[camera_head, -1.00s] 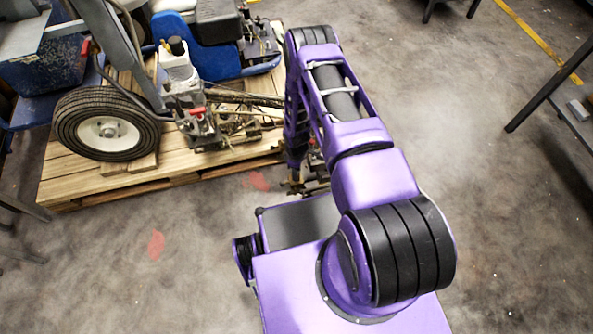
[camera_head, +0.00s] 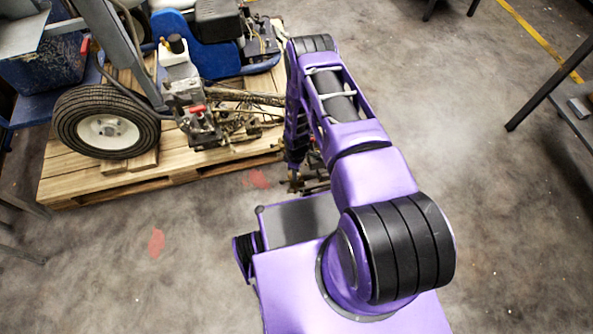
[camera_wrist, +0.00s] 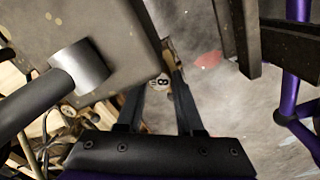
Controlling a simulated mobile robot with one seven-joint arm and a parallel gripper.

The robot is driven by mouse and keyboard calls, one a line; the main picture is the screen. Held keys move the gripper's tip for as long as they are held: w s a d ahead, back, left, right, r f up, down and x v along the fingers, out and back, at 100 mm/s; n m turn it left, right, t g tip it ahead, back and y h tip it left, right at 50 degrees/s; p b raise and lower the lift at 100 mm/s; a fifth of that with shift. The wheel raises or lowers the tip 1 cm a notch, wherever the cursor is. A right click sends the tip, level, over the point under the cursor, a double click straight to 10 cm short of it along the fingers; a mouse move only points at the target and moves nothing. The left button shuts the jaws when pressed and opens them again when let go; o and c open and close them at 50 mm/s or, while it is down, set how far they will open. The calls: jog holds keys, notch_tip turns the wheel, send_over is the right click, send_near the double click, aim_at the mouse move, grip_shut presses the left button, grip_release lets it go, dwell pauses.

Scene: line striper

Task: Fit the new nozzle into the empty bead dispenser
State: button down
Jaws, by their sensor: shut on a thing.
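My gripper (camera_head: 294,181) hangs low beside the front right of the pallet, partly hidden by my arm in the head view. In the wrist view my gripper (camera_wrist: 167,72) has its fingers close together on a small pale piece with a dark figure like an 8, which I take to be the nozzle (camera_wrist: 160,82). Its full shape is hidden by the fingers. The line striper (camera_head: 195,112) stands on the pallet to the left of my gripper. I cannot clearly tell which part of it is the empty bead dispenser.
The wooden pallet (camera_head: 75,188) carries the striper and its black wheel (camera_head: 106,122). In the wrist view a grey plate (camera_wrist: 85,25) and a dark cylinder with a metal collar (camera_wrist: 80,66) are close on the left.

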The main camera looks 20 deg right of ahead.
jog(key=shift+f, duration=0.35)
jog(key=shift+c, duration=0.7)
grip_release()
jog(key=shift+r+p, duration=2.1)
jog(key=shift+r, duration=1.45)
